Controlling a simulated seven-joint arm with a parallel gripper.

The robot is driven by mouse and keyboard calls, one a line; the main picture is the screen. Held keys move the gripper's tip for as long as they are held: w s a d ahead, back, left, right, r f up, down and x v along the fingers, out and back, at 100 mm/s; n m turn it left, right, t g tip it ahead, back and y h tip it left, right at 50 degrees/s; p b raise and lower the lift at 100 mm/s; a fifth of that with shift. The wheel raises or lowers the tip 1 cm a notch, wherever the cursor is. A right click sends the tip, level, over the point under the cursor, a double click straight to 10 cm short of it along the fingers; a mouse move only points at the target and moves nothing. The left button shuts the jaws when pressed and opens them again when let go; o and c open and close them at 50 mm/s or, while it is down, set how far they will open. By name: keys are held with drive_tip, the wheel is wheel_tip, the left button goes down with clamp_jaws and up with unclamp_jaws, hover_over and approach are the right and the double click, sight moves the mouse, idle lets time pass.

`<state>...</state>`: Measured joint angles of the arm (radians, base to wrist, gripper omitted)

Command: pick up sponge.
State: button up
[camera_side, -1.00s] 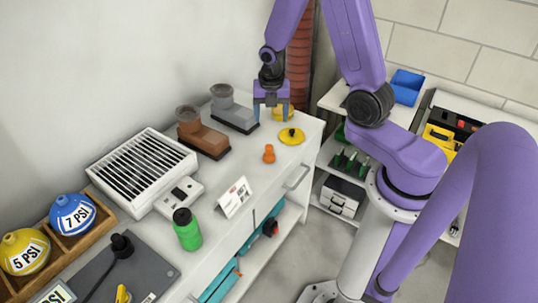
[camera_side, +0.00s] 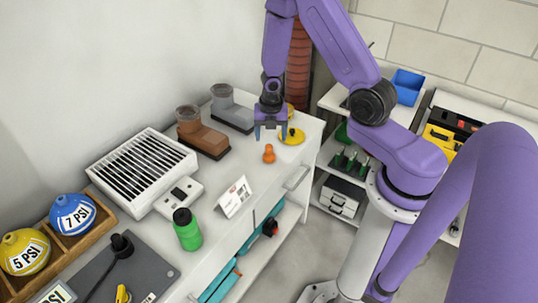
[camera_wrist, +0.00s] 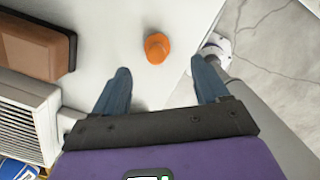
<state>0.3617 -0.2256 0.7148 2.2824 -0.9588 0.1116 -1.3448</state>
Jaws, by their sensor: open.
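I cannot make out anything that is clearly a sponge in either view. A small orange knob-shaped object (camera_side: 269,154) stands on the white counter. It also shows in the wrist view (camera_wrist: 157,48), ahead of and between my fingers. My gripper (camera_side: 270,137) is open and empty, pointing down above the counter, just behind the orange object in the side view. Its two blue-grey fingers (camera_wrist: 160,75) are spread wide in the wrist view. A yellow round object (camera_side: 292,136) lies right of the gripper. Another yellow object behind the gripper is mostly hidden.
Brown (camera_side: 203,138) and grey (camera_side: 232,114) boot-shaped items stand at the back of the counter (camera_side: 215,178). A white slatted unit (camera_side: 142,168), a white card (camera_side: 234,198) and a green bottle (camera_side: 187,230) stand to the left. The counter's front edge is close to the orange object.

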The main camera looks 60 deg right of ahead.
sight(269, 146)
drive_tip(key=shift+d+f, duration=0.15)
drive_tip(key=shift+f, duration=1.5)
drive_tip(key=shift+w+f, duration=0.15)
drive_tip(key=shift+f, duration=0.75)
drive_tip(key=shift+w+f, duration=0.2)
drive_tip(key=shift+f, duration=0.75)
drive_tip(key=shift+w+f, duration=0.15)
drive_tip(key=shift+f, duration=0.75)
drive_tip(key=c, duration=1.1)
